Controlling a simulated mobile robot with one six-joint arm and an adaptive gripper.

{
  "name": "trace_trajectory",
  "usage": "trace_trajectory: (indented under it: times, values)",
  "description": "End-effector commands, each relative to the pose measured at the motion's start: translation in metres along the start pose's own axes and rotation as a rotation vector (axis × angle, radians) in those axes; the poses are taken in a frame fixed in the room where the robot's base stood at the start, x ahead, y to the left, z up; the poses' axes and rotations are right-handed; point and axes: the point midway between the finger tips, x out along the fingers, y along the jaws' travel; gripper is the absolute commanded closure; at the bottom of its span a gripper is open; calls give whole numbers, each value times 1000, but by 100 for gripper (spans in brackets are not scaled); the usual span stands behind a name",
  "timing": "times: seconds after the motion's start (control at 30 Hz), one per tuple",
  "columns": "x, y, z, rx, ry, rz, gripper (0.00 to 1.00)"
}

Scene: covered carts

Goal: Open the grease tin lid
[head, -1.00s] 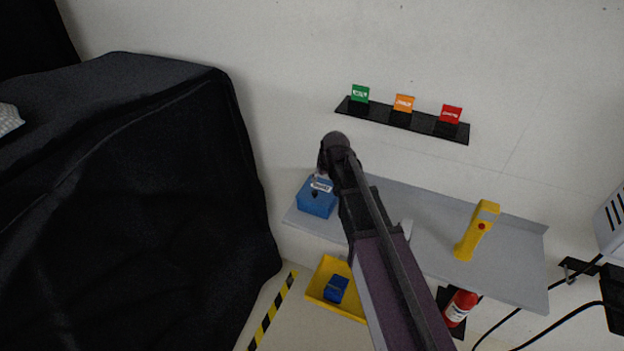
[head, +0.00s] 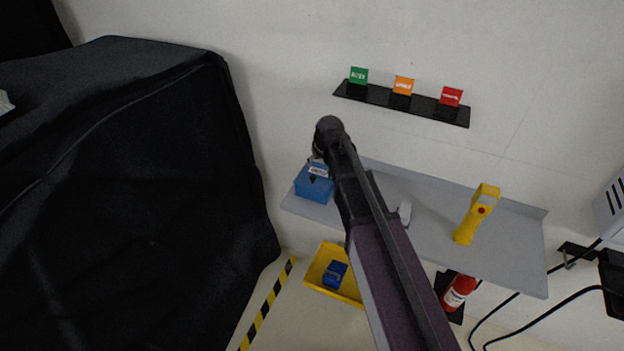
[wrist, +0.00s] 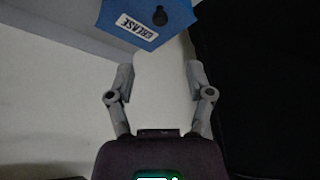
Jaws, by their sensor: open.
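The blue grease tin (head: 313,187) stands at the left end of the grey shelf (head: 420,235) in the head view, partly behind my arm. In the wrist view the tin (wrist: 117,24) shows at the top edge, with a white GREASE label (wrist: 137,27) and a dark knob (wrist: 160,16) on its blue face. Most of the tin is cut off there. My gripper (wrist: 158,80) is open and empty, its two grey fingers apart from the tin and pointing towards it. In the head view my arm hides the gripper's fingers.
A yellow handheld device (head: 477,215) stands on the shelf's right half. A black rack (head: 400,104) with green, orange and red tags is on the wall above. A yellow tray (head: 322,284) lies below. A black-covered cart (head: 140,190) fills the left.

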Motion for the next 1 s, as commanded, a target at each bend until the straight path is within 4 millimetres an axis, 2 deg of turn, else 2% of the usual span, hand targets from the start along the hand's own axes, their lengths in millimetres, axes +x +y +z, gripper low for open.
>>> trace_trajectory:
  times: [0.1, 1.0]
  values:
    - [14, 0, 1, 0, 0, 0, 32]
    - [88, -2, 0, -2, 0, -1, 32]
